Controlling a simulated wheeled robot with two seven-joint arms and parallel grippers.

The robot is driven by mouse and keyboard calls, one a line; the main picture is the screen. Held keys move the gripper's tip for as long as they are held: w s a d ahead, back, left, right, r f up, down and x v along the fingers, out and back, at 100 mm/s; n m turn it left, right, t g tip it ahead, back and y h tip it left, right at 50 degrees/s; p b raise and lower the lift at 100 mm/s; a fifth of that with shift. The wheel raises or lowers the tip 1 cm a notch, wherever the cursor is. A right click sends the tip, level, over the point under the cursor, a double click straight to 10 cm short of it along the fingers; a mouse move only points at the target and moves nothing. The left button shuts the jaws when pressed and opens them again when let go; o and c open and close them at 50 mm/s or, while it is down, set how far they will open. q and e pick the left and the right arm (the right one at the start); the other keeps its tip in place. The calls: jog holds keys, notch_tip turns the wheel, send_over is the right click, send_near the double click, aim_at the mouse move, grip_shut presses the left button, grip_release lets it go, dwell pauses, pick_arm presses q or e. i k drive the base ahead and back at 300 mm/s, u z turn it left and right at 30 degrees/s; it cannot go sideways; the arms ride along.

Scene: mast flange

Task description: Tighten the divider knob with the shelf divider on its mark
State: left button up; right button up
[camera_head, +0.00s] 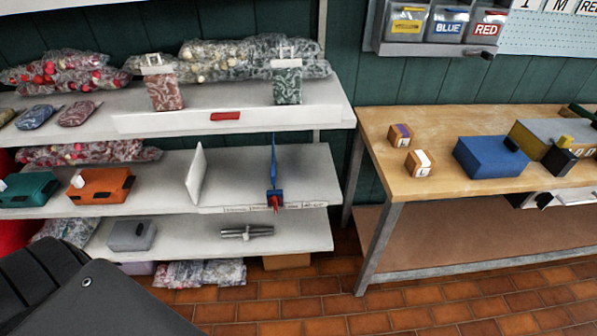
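A thin blue shelf divider (274,160) stands upright on the middle shelf, seen nearly edge-on. A blue block sits at its front foot, with a small red knob (275,203) at the shelf's front edge. A pale strip with small print (240,209) runs along that edge beside the knob. The print and any mark on it are too small to read, so I cannot tell whether the divider is on its mark. Neither of my grippers is in view.
A white upright panel (195,174) stands left of the blue divider, with bare shelf between. Orange (100,186) and teal (28,189) cases sit further left. A metal cylinder (246,232) lies on the lower shelf. A wooden workbench (440,190) stands at the right.

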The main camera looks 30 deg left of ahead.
aim_at(275, 200)
jog(key=u, duration=2.5)
jog(key=k, duration=1.05)
jog(key=z, duration=2.1)
jog(key=i, duration=0.5)
jog(key=u, duration=0.05)
